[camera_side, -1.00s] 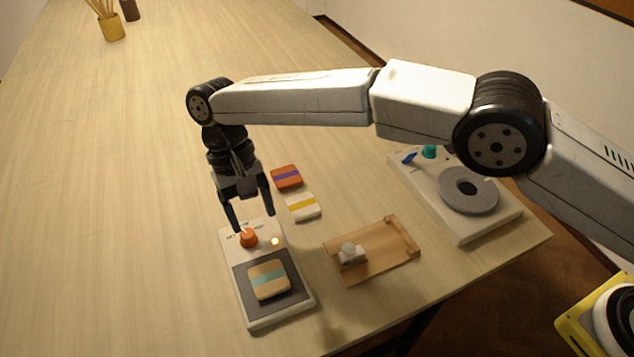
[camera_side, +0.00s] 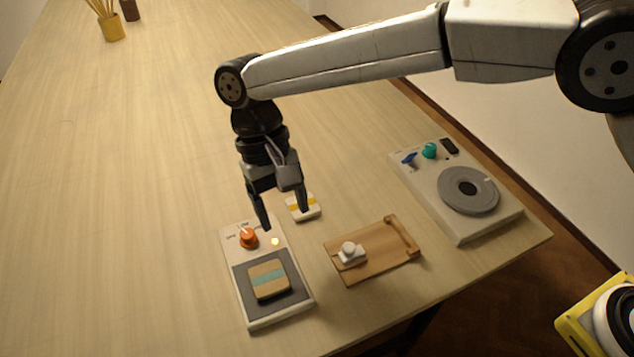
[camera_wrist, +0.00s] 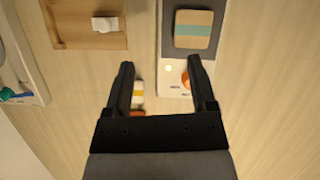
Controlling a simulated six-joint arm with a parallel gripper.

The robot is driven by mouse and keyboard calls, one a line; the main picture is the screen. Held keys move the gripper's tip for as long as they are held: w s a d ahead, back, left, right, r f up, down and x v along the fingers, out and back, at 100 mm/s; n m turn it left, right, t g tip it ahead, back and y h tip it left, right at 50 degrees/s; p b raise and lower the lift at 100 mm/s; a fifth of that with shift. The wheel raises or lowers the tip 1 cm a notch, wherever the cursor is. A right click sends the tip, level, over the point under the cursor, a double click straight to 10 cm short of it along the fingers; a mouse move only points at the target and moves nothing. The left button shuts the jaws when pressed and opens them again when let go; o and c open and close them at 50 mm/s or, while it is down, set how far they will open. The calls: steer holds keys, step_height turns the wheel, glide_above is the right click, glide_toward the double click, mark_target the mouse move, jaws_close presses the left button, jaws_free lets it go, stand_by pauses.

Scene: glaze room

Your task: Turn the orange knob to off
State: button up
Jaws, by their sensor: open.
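The orange knob (camera_side: 248,238) sits at the far end of a white device (camera_side: 236,290) with a dark plate. In the wrist view the knob (camera_wrist: 186,79) shows partly behind the right finger of my gripper (camera_wrist: 160,62), and the lamp (camera_wrist: 169,68) shows between the fingers.
A teal-striped tile (camera_side: 269,279) lies on the dark plate. A yellow-striped tile (camera_side: 303,207) lies behind my gripper. A wooden tray (camera_side: 385,262) holds a white knobbed piece (camera_side: 350,253). A second device with a grey disc (camera_side: 452,205) stands at right.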

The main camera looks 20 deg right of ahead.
steer(key=shift+s+d+r, duration=0.4)
steer(key=shift+s+d, duration=0.15)
steer(key=shift+s, duration=0.15)
steer(key=shift+s+d+r, duration=0.4)
steer(key=shift+s+d, duration=0.2)
steer(key=shift+s, duration=0.15)
steer(key=shift+s+d+r, duration=0.4)
steer(key=shift+s+d, duration=0.15)
steer(key=shift+s, duration=0.15)
steer(key=m+t+y, duration=0.1)
steer(key=m+t, duration=0.3)
glide_above(247, 232)
step_height(247, 232, down, 5)
steer(key=shift+d+f, duration=0.1)
steer(key=shift+f, duration=3.95)
jaws_close()
